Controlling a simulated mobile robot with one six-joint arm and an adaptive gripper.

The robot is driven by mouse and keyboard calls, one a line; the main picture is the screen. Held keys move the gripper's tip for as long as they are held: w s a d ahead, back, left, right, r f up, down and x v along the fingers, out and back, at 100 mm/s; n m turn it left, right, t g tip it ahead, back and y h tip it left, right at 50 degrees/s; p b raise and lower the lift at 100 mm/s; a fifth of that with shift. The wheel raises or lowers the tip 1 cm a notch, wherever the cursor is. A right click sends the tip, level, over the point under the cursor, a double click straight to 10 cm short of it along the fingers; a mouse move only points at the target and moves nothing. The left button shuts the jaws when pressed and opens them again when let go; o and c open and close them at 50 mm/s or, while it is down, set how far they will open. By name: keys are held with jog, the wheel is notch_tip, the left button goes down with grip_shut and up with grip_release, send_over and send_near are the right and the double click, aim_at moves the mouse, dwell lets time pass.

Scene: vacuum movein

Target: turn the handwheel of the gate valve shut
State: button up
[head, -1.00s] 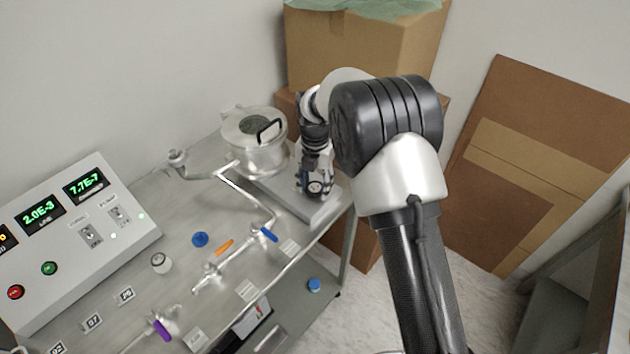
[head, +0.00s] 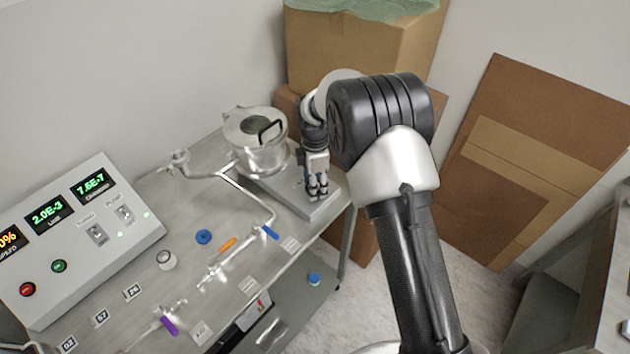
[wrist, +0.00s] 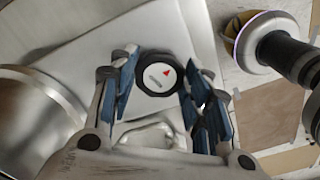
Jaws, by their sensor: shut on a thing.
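The handwheel (wrist: 157,75) shows in the wrist view as a small round wheel with a black rim and a white face bearing a red triangle and small print. My gripper (wrist: 158,88) has its blue-padded fingers on either side of the wheel, shut on it. In the head view my gripper (head: 318,190) points down over a flat grey body (head: 318,210) at the bench's far right corner. There the fingers hide the wheel.
A lidded steel chamber (head: 258,150) stands just left of my gripper. Pipes with blue, orange and purple levers cross the bench (head: 190,205). A control panel (head: 80,240) with green readouts sits at left. Cardboard boxes (head: 360,45) stand behind.

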jog(key=m, duration=0.5)
jog(key=shift+m+p, duration=0.3)
jog(key=shift+p, duration=0.05)
jog(key=m, duration=0.9)
jog(key=shift+s+p, duration=0.1)
jog(key=shift+p, duration=0.2)
jog(key=m, duration=1)
jog(key=shift+a, duration=0.1)
jog(key=m, duration=1)
jog(key=shift+m, duration=2.7)
